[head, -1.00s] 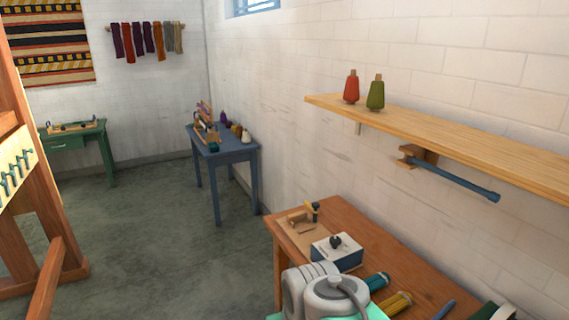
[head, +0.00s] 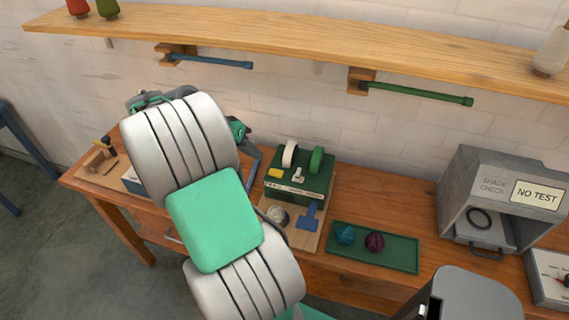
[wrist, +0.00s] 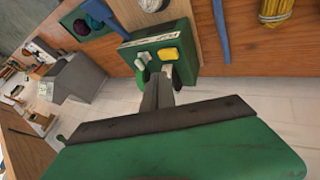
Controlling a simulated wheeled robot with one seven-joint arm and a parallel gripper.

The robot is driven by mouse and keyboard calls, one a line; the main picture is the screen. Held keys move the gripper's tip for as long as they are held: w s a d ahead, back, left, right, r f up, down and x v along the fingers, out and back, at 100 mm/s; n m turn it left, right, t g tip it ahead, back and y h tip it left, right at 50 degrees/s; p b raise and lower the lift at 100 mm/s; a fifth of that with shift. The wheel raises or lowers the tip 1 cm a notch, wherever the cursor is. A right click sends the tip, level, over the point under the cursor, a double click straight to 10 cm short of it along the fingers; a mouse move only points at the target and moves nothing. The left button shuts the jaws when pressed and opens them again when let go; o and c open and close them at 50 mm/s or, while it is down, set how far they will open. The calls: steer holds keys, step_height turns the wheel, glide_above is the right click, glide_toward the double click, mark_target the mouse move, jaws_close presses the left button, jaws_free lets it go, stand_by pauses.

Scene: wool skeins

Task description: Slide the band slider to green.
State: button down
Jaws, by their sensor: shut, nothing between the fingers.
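A dark green box (head: 298,184) stands on the wooden bench, with a white roll (head: 289,153) and a green roll (head: 316,160) at its back. On its top are a cream knob (head: 298,175) and a yellow block (head: 275,173); I cannot tell for certain which is the band slider. In the wrist view the cream knob (wrist: 142,59) and yellow block (wrist: 169,54) are just beyond my gripper (wrist: 160,76). My gripper is shut and empty, its fingertips close to them; contact is unclear. In the head view my arm largely hides the gripper.
A blue scraper (head: 309,216) lies before the box. A green tray (head: 372,246) with two yarn balls lies to the right, then a grey shade-check box (head: 497,200). A shelf (head: 300,38) with blue and green rods beneath runs above.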

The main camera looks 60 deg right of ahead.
mark_target(276, 174)
steer(key=p+x, duration=0.1)
steer(key=x, duration=0.9)
steer(key=s, duration=0.1)
steer(key=s+p, duration=0.1)
steer(key=s, duration=0.1)
steer(key=shift+s+d+r+p, duration=0.15)
steer(key=shift+s+d+p, duration=0.1)
steer(key=shift+s+p, duration=0.05)
steer(key=shift+s, duration=0.1)
